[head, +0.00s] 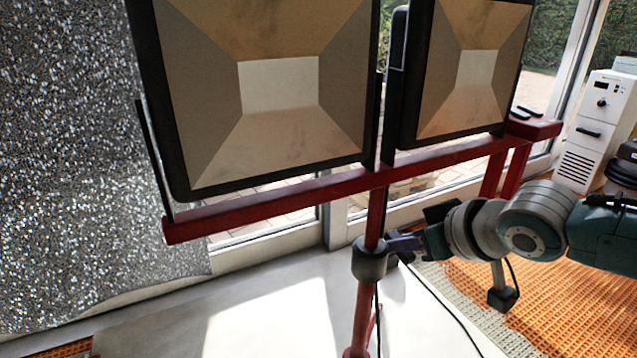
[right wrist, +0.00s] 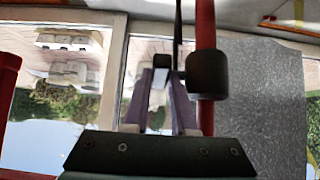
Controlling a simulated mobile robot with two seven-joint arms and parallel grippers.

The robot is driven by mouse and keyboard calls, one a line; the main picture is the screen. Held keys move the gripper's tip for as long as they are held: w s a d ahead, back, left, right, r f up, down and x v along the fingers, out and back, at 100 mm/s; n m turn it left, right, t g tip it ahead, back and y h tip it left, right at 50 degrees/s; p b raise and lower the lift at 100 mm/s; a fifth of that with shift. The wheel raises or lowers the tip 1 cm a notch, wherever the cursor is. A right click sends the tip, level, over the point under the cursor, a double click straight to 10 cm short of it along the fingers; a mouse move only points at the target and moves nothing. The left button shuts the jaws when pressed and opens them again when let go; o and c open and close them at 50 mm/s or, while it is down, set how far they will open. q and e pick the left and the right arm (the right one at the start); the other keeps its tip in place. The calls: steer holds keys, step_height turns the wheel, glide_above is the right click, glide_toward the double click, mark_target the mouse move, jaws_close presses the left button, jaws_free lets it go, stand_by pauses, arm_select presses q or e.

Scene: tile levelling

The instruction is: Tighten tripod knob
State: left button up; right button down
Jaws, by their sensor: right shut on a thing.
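A red tripod pole (head: 362,310) stands upright below a red crossbar (head: 300,193) that carries two work lamps. A dark grey collar (head: 370,259) sits around the pole, and it also shows in the right wrist view (right wrist: 208,74). My right gripper (head: 400,244) reaches in from the right, level with the collar. In the right wrist view its purple fingers (right wrist: 162,80) close around the small dark tripod knob (right wrist: 163,62) beside the collar. The fingers hide part of the knob. My left gripper is not in view.
Two large square lamps (head: 280,85) (head: 467,65) hang above the collar. A dark cable (head: 455,315) runs down near the pole to the floor. A sparkly grey sheet (head: 80,150) is at left, an orange mat (head: 560,310) at right, and a white machine (head: 600,130) behind.

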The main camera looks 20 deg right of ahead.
steer(key=shift+w+r+g+p, duration=0.15)
steer(key=shift+g+p, duration=0.4)
steer(key=shift+g, duration=0.55)
steer(key=shift+f+g, duration=0.2)
steer(key=shift+g, duration=0.1)
steer(key=c, duration=1)
jaws_free()
steer(key=shift+r, duration=0.1)
steer(key=shift+r+p, duration=0.2)
steer(key=shift+p, duration=0.15)
steer(key=p+v, duration=0.6)
steer(key=v, duration=0.3)
steer(key=shift+s, duration=0.3)
